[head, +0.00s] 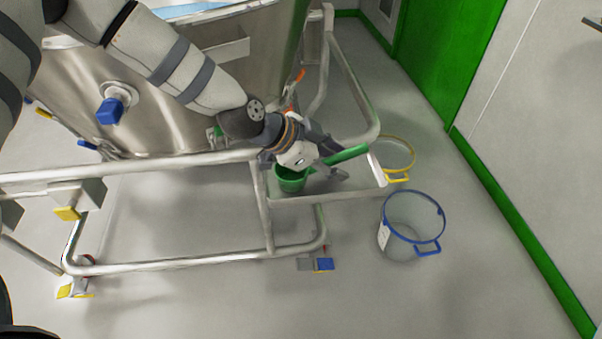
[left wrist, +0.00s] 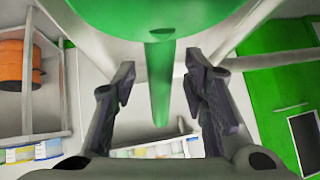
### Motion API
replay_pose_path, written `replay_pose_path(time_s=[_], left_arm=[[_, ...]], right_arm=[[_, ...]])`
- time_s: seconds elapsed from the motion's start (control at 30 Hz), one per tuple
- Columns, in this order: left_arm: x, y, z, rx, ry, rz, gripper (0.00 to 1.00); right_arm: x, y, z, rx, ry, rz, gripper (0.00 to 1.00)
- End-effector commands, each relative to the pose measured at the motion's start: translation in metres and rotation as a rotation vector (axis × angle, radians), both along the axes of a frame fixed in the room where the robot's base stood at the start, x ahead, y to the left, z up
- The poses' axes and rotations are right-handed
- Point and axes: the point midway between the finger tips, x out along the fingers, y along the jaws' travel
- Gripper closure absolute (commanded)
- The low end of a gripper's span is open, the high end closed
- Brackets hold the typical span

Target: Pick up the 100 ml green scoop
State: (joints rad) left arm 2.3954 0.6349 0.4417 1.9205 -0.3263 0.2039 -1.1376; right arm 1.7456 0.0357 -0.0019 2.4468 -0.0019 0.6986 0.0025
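The green scoop (head: 291,181) sits in a shallow metal tray (head: 350,191) on the side of the steel frame, its handle pointing right. My left gripper (head: 335,162) is at the handle, and its body hides part of the scoop. In the left wrist view the scoop's cup (left wrist: 150,22) fills the top, and its handle (left wrist: 161,85) lies between my two fingers (left wrist: 160,85). The fingers are open, with a gap on both sides of the handle. The scoop's size marking cannot be read. My right gripper is not in view.
A large steel vessel (head: 165,115) stands behind the tubular frame (head: 200,157). A clear bucket with a blue rim (head: 411,224) and one with a yellow rim (head: 397,152) stand on the floor to the right. Open floor lies in front, and a green door (head: 450,50) at the back.

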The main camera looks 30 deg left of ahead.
Motion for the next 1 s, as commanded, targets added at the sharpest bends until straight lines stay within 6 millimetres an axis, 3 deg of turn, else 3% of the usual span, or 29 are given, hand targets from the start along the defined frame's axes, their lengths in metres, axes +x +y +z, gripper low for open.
replay_pose_path(time_s=[0.13, 0.3, 0.73, 0.9, 1.0], left_arm=[[0.000, 0.000, 0.002, 0.000, -0.003, 0.000, 0.60], [0.000, 0.000, 0.002, 0.000, -0.002, 0.000, 0.99], [0.000, 0.000, 0.009, 0.000, -0.005, -0.001, 1.00], [0.000, 0.000, 0.044, 0.002, -0.013, -0.003, 1.00], [-0.023, 0.000, 0.075, 0.001, -0.020, -0.004, 1.00]], right_arm=[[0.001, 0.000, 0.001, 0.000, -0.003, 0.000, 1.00], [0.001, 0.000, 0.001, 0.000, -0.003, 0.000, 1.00], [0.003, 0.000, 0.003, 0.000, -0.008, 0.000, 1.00], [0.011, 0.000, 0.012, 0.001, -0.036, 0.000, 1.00], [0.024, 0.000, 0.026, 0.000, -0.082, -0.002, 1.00]])
